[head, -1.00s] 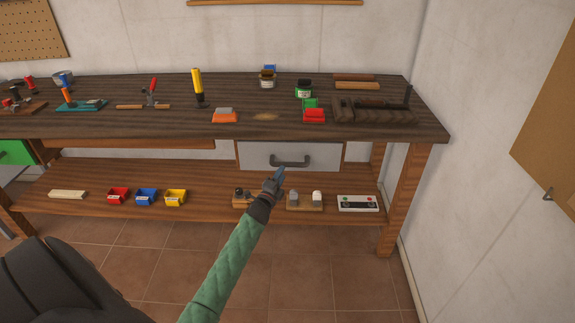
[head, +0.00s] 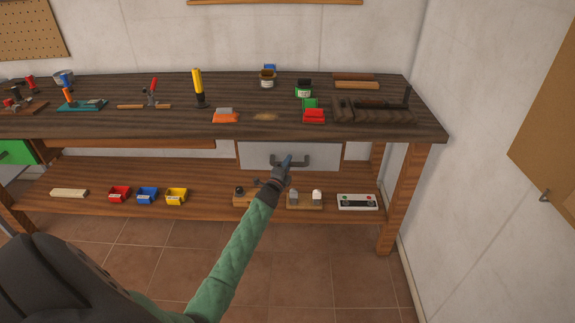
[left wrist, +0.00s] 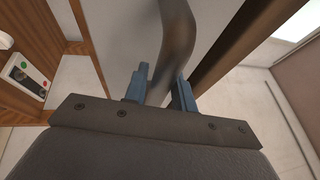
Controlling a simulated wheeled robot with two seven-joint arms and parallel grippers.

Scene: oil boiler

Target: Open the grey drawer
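The grey drawer (head: 318,154) is under the right part of the workbench top, and its front looks flush. Its dark curved handle (head: 302,163) is on the front, partly covered by my left gripper. My left gripper (head: 286,163) is at the handle. In the left wrist view the handle (left wrist: 175,35) runs down between the two blue fingers of the left gripper (left wrist: 162,85). The fingers stand apart, and I see no clear grip on the handle. My right gripper is in neither view.
The wooden lower shelf (head: 215,206) under the drawer holds small bins, wooden blocks and a white control box (head: 357,202). A bench leg (head: 402,195) stands to the right. The bench top (head: 160,122) carries tools and jars. The tiled floor in front is clear.

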